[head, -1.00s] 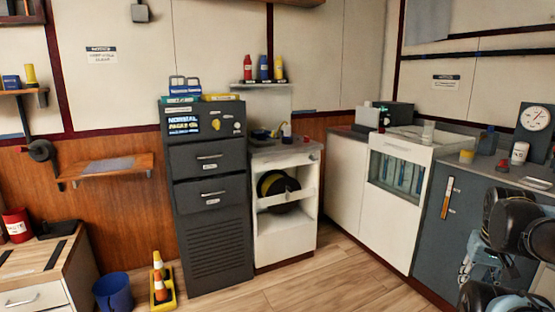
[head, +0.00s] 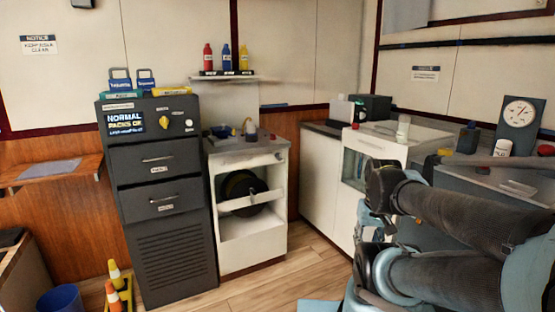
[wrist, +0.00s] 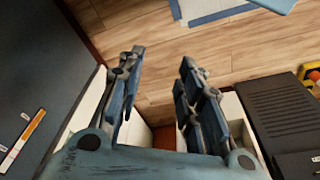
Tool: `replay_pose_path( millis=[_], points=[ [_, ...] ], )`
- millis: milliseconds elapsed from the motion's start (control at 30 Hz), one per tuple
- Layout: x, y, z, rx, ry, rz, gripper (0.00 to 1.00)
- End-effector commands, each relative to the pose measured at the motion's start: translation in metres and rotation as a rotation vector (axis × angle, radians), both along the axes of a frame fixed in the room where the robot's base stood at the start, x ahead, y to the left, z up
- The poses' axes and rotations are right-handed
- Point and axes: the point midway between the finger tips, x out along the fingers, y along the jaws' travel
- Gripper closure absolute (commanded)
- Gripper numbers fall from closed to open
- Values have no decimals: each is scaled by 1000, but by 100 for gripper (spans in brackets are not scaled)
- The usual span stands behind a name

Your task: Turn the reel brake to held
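The front edge of the cabinet's top carries a small knob-like part (head: 278,155). I cannot tell whether that is the reel brake, nor read its setting. In the wrist view my gripper (wrist: 161,56) is open, its two fingers apart, with nothing between them and floor beyond. My arm reaches in from the right in the head view, well apart from the reel cabinet.
Counters (head: 440,135) line the right. Wooden floor (head: 265,272) in front of the reel cabinet is clear.

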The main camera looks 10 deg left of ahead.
Motion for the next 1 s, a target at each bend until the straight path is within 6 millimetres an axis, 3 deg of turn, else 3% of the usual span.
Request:
replay_pose_path(
  millis=[233, 367, 667, 1000],
  points=[
    [-4, 2, 7, 5, -19, 8, 67],
    [16, 10, 18, 28, -48, 44, 67],
    [107, 52, 60, 118, -191, 194, 67],
    [221, 99, 98, 205, -377, 335, 67]
  ],
)
